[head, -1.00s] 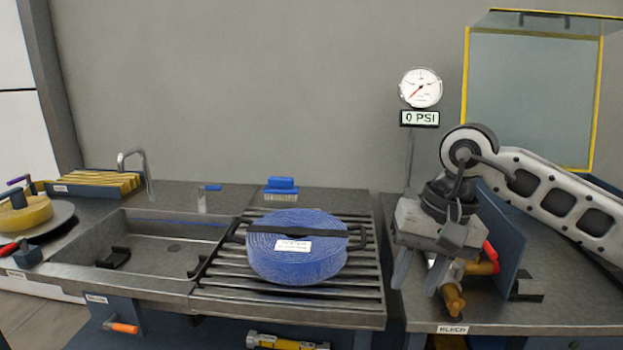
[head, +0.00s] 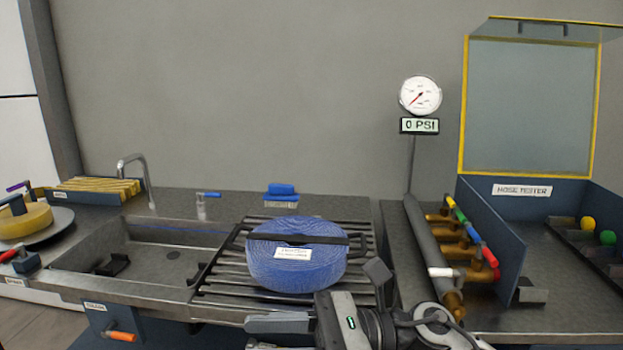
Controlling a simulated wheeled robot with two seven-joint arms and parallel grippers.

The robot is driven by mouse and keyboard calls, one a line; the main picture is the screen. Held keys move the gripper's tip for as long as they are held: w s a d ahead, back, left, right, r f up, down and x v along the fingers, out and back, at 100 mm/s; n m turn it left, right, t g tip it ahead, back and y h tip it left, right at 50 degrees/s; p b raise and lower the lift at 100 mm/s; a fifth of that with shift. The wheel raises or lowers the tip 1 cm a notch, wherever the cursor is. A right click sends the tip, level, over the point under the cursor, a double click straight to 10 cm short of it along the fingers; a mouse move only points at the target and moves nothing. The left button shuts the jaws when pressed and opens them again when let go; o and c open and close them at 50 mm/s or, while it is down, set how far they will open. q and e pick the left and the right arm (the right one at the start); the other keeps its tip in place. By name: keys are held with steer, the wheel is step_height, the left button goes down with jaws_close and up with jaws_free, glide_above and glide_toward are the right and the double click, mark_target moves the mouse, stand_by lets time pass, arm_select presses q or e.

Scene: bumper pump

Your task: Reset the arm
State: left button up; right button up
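My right arm comes in at the bottom right of the head view. Its gripper (head: 290,318) hangs low at the bottom middle, in front of the slatted rack's front edge. The frame does not show clearly whether its fingers are apart, and I see nothing held in it. My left arm and gripper are not in view.
A blue hose coil (head: 297,270) with a black strap and white label lies on the slatted rack (head: 215,290). Right of it stands a brass manifold (head: 455,250) with coloured handles, beside the blue hose tester panel (head: 500,240). A gauge (head: 421,95) reads 0 PSI. A sink (head: 160,255) is left.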

steer(key=w+d+f+m+t+h, duration=0.4)
steer(key=m+t, duration=0.6)
steer(key=m, duration=0.8)
steer(key=w+d+f+m+t+h, duration=0.1)
steer(key=d+f+m+t+h, duration=0.3)
steer(key=m+t, duration=0.95)
steer(key=s+d+f+m+g+h, duration=0.2)
steer(key=s+d+f+m+g, duration=0.1)
steer(key=f+m, duration=0.4)
steer(key=s+d+f+m+g+h, duration=0.3)
steer(key=s+d+f+m+g, duration=0.1)
steer(key=f+m, duration=0.3)
steer(key=s+d+f+m+g+h, duration=0.3)
steer(key=s+d+f+m, duration=0.1)
steer(key=f+m, duration=0.3)
steer(key=shift+s+f, duration=0.5)
steer(key=shift+s, duration=0.4)
steer(key=shift+m+g, duration=0.25)
